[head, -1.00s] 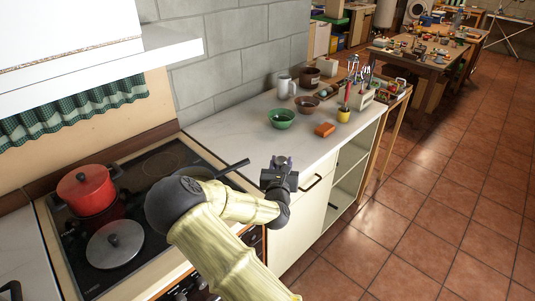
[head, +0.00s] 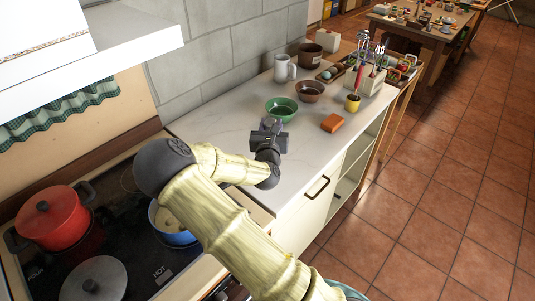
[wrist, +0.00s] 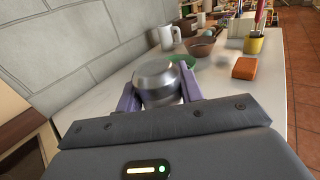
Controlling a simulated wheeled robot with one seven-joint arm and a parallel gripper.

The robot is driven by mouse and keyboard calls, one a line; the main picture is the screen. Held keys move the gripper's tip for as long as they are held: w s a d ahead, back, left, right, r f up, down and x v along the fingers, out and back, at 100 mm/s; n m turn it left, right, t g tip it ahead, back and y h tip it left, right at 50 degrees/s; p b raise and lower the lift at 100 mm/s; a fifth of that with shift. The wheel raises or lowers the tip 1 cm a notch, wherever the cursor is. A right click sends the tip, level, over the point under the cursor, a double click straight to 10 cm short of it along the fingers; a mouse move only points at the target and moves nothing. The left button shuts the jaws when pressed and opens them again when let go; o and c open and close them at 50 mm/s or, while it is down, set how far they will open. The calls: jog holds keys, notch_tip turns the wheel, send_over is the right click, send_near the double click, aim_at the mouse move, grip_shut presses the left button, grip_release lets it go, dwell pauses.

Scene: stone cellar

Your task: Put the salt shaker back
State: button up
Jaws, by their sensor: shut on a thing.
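The salt shaker (wrist: 156,82), a rounded silver metal thing in the wrist view, sits between the two purple fingers of my gripper (wrist: 160,92). The fingers are shut on it. In the head view my gripper (head: 268,128) is over the white counter (head: 222,118), just in front of the green bowl (head: 282,109). The shaker is largely hidden by my gripper there, and I cannot tell how high it is above the counter.
Left is the stove with a red pot (head: 52,220) and blue pot (head: 165,228). The counter's near left part is clear.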

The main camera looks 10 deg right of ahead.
jog(key=shift+w, duration=0.3)
jog(key=shift+s, duration=0.3)
notch_tip(320, 180, down, 6)
jog(key=shift+w+f+p, duration=0.1)
jog(key=shift+p, duration=0.25)
jog(key=shift+f+p, duration=0.3)
jog(key=shift+f, duration=1.55)
jog(key=shift+f, duration=0.15)
jog(key=o, duration=1.1)
